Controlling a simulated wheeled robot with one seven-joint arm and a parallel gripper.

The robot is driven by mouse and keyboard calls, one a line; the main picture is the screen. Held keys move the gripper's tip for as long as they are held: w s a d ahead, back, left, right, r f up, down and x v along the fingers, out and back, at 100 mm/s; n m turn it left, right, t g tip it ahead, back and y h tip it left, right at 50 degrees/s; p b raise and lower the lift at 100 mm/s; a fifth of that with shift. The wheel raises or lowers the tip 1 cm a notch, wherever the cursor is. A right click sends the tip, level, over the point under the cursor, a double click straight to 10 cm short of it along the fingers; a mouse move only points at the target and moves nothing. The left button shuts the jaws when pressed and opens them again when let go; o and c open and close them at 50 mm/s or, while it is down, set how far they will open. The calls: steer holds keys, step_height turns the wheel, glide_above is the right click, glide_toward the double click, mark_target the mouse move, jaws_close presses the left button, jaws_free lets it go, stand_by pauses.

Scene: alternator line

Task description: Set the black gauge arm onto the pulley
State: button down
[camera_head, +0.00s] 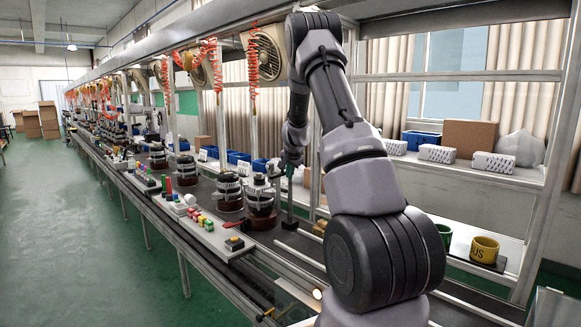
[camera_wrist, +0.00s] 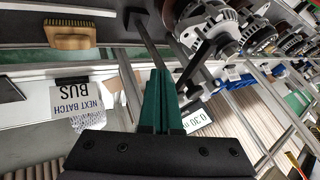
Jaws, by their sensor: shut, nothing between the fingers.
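My gripper (camera_wrist: 158,80) is shut and empty, its green fingers pressed together in the wrist view. In the head view my gripper (camera_head: 287,168) is beside the nearest alternator (camera_head: 261,205), to its right. That alternator (camera_wrist: 208,28) shows at the top of the wrist view, with its pulley (camera_wrist: 224,43) facing down in the picture. A black bar that looks like the gauge arm (camera_wrist: 194,68) runs close to the pulley; whether it touches cannot be told. A dark post (camera_wrist: 150,42) stands behind the fingertips; its base (camera_head: 289,224) shows in the head view.
More alternators (camera_head: 230,193) line the conveyor to the left. A front ledge (camera_head: 215,234) holds coloured parts. A yellow cup (camera_head: 484,250) stands on the right.

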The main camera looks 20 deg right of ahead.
steer(key=shift+w+a+f, duration=0.1)
steer(key=shift+w+a, duration=0.15)
steer(key=shift+w, duration=0.4)
steer(key=shift+w+a+r, duration=0.1)
steer(key=shift+w+a, duration=0.2)
steer(key=shift+w, duration=0.35)
steer(key=shift+w+a+f, duration=0.1)
steer(key=shift+w+a, duration=0.15)
steer(key=shift+w, duration=0.4)
steer(key=shift+a, duration=0.15)
